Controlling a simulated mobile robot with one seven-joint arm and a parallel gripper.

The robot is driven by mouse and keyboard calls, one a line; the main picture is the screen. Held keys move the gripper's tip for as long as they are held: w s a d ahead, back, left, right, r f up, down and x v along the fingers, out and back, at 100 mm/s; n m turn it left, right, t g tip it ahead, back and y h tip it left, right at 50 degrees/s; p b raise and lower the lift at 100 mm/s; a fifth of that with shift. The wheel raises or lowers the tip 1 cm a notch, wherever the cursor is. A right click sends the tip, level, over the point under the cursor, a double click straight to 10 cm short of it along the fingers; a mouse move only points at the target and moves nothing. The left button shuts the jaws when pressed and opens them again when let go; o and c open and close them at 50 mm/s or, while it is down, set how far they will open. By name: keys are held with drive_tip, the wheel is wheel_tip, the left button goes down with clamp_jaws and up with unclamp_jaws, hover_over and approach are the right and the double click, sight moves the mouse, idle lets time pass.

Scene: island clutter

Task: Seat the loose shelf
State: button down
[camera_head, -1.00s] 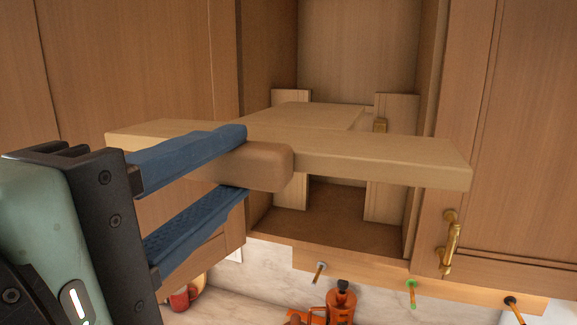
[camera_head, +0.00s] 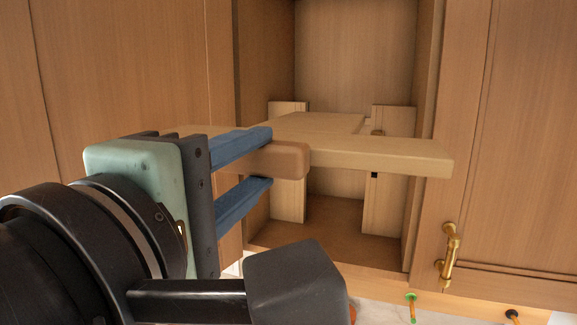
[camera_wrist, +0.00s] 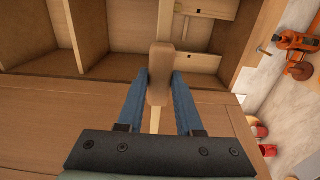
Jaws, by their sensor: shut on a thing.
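The loose shelf (camera_head: 400,157) is a pale wooden board with a front cross-piece wider than the cabinet opening and a panel (camera_head: 318,124) reaching back into the open cabinet (camera_head: 355,55). A rounded brown block (camera_head: 290,162) is on its front. My gripper (camera_head: 268,160) is shut on this block, one blue finger above it and one below. The wrist view also shows the block (camera_wrist: 160,72) between the fingers. Two upright slotted boards stand inside, left (camera_head: 291,195) and right (camera_head: 390,195). I cannot tell whether the shelf touches them; its left end is partly behind my gripper.
Closed doors flank the opening, the right one (camera_head: 510,130) with a brass handle (camera_head: 449,254). Below are hooks on a rail (camera_head: 470,300). The wrist view shows an orange item (camera_wrist: 295,41) and red cups (camera_wrist: 262,130) near the marble wall.

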sight(325, 115)
drive_tip(key=shift+p+x, duration=0.5)
drive_tip(key=shift+x, duration=13)
drive_tip(key=shift+w+f, duration=0.1)
drive_tip(key=shift+w, duration=0.05)
drive_tip(key=shift+w+f, duration=0.2)
drive_tip(key=shift+w, duration=0.1)
drive_tip(key=shift+f+b, duration=0.35)
drive_tip(key=shift+f, duration=0.45)
